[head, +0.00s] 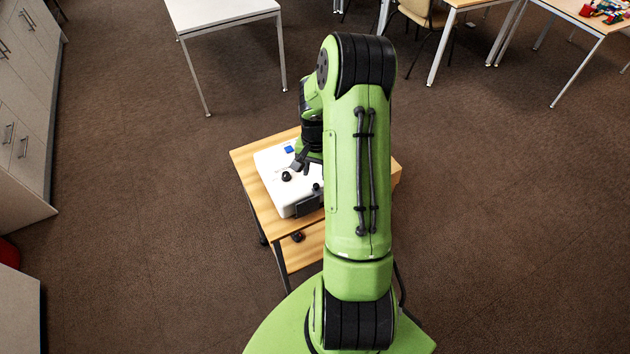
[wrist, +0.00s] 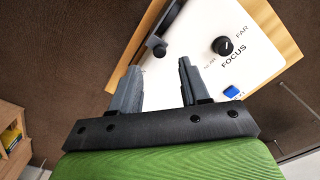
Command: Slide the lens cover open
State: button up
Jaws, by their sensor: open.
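A white projector-like box (head: 275,192) sits on a small wooden table; its top also fills the upper right of the wrist view (wrist: 205,62). A dark grey plate (head: 308,206) with a small round knob (head: 317,188) is at its near side and looks like the lens cover. In the wrist view the plate (wrist: 168,18) and knob (wrist: 159,48) lie beyond the fingertips. How far the cover is slid is unclear, as my arm hides part of it. My gripper (head: 300,163) is above the box, open and empty; its fingers (wrist: 158,68) are spread apart, clear of the knob.
The wooden table (head: 244,165) has a narrow bare rim. A white table (head: 220,12) stands behind. Grey cabinets (head: 25,110) are at the left.

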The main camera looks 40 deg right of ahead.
aim_at(316, 185)
notch_tip(316, 185, down, 6)
jog(key=shift+r, duration=0.25)
jog(key=shift+c, duration=0.2)
grip_shut()
jog(key=shift+d, duration=0.1)
